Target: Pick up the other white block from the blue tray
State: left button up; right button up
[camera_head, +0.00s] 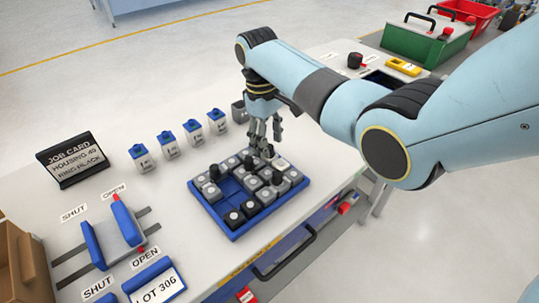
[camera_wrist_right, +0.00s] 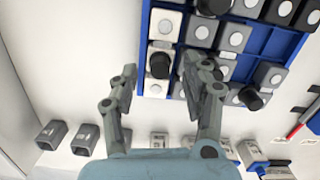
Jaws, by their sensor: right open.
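The blue tray (camera_head: 231,187) lies on the white bench and holds several grey, white and black blocks, with some empty blue cells near its middle. Some blocks carry black knobs. A whitish block (camera_head: 281,164) sits at the tray's far right side. In the right wrist view, a white block (camera_wrist_right: 165,22) sits in the tray's left column, above a knobbed block (camera_wrist_right: 159,60). My right gripper (camera_head: 265,146) hangs over the tray's far edge, fingers down, partly hiding blocks. In the wrist view its fingers (camera_wrist_right: 160,77) are spread and empty. My left gripper is not in view.
Several blue-capped white containers (camera_head: 168,144) stand behind the tray, beside a grey cup (camera_head: 240,112). A job card stand (camera_head: 73,160) and a blue sliding fixture (camera_head: 115,235) are at the left. A drawer handle (camera_head: 284,254) is in front.

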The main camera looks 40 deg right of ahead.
jog(key=shift+f, duration=0.65)
grip_shut()
jog(key=shift+r, duration=0.1)
